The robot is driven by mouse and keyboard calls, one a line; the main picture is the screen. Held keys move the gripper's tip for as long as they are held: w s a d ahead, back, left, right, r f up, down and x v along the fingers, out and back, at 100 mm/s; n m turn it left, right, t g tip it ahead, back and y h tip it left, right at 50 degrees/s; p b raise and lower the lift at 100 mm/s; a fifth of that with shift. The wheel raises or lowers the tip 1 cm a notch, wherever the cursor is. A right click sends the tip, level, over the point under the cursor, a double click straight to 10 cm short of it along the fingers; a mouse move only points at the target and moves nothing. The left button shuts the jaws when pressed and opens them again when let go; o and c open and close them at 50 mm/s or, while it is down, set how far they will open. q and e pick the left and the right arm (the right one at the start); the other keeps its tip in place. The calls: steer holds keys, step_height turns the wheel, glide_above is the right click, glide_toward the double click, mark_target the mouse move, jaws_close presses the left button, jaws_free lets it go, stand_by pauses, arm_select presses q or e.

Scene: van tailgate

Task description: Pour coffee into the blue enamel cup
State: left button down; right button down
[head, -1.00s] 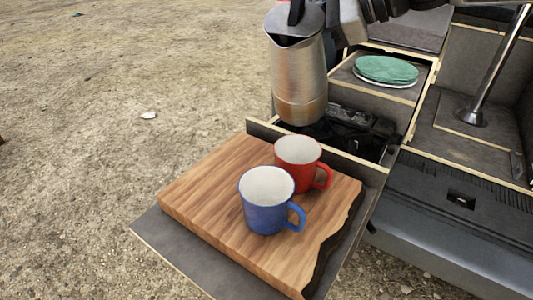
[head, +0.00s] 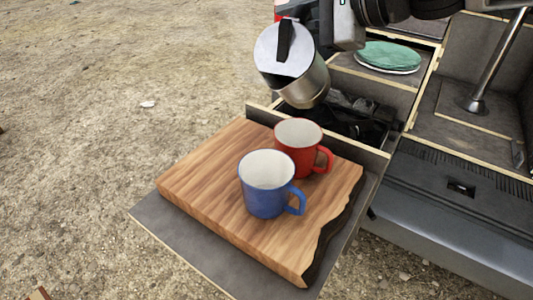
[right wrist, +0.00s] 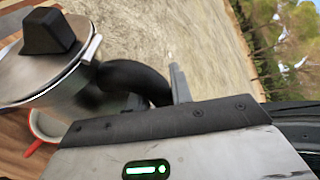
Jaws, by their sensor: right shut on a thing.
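The steel coffee pot (head: 308,84) with a black-knobbed lid is tilted in the air behind the cups, lid side toward me. It fills the left of the right wrist view (right wrist: 75,85). My right gripper (head: 343,28) is shut on its black handle (right wrist: 135,80). The blue enamel cup (head: 264,199) stands upright on the wooden board, its handle to the right. Its inside looks white, and no coffee shows in it. The pot's spout is up and behind the blue cup, apart from it. No stream shows. My left gripper is not in view.
A red cup (head: 296,162) stands close behind the blue one. The wooden board (head: 205,186) lies on a pull-out shelf (head: 185,245). Behind it is a compartment with a dark stove-like thing (head: 350,112). Green plates (head: 388,54) are stacked further back. Dirt ground lies left.

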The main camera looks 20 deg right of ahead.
steer(key=shift+s+a+n+t+b, duration=0.2)
steer(key=shift+s+n+t+b, duration=0.1)
steer(key=shift+n, duration=0.3)
